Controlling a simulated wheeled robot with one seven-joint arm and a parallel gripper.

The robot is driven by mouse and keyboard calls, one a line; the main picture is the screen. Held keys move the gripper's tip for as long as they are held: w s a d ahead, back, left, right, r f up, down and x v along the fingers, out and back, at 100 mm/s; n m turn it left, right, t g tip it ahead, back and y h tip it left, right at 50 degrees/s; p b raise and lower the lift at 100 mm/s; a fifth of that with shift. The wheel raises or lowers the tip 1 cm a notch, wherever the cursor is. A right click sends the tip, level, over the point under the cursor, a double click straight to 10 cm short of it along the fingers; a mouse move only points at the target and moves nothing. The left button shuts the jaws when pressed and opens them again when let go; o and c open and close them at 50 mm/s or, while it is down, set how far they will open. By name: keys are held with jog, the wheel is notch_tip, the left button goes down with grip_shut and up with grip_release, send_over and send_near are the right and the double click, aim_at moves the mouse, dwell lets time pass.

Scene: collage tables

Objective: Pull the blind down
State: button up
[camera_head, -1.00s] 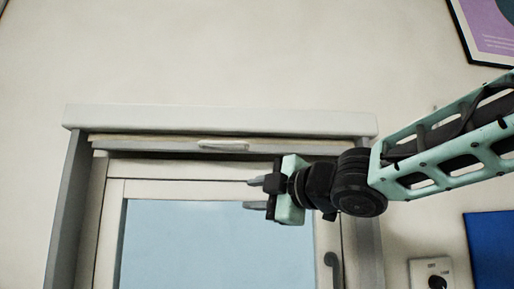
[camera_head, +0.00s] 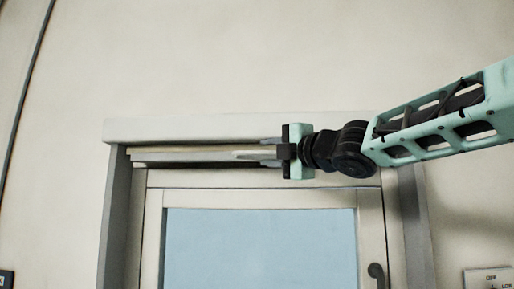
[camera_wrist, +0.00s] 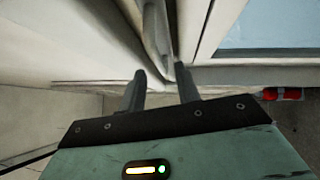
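The blind (camera_head: 180,155) is rolled up, its pale bottom bar lying just under the white casing at the top of the window. Its small grey handle (camera_head: 243,154) sticks out from the bar; in the wrist view the handle (camera_wrist: 155,28) runs down towards the space between my fingers. My gripper (camera_head: 264,152) is level with the bar at the handle's right end. In the wrist view my gripper (camera_wrist: 161,74) has its two dark fingers apart, with the handle's near end about between their tips. I cannot tell whether they touch it.
The white casing (camera_head: 200,130) lies just above the bar. The window (camera_head: 260,235) has a pale blue pane and a dark latch (camera_head: 376,272) at lower right. A red object (camera_wrist: 285,93) shows at the right in the wrist view.

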aim_at(259, 153)
jog(key=p+x, duration=0.1)
jog(key=x, duration=0.4)
grip_shut()
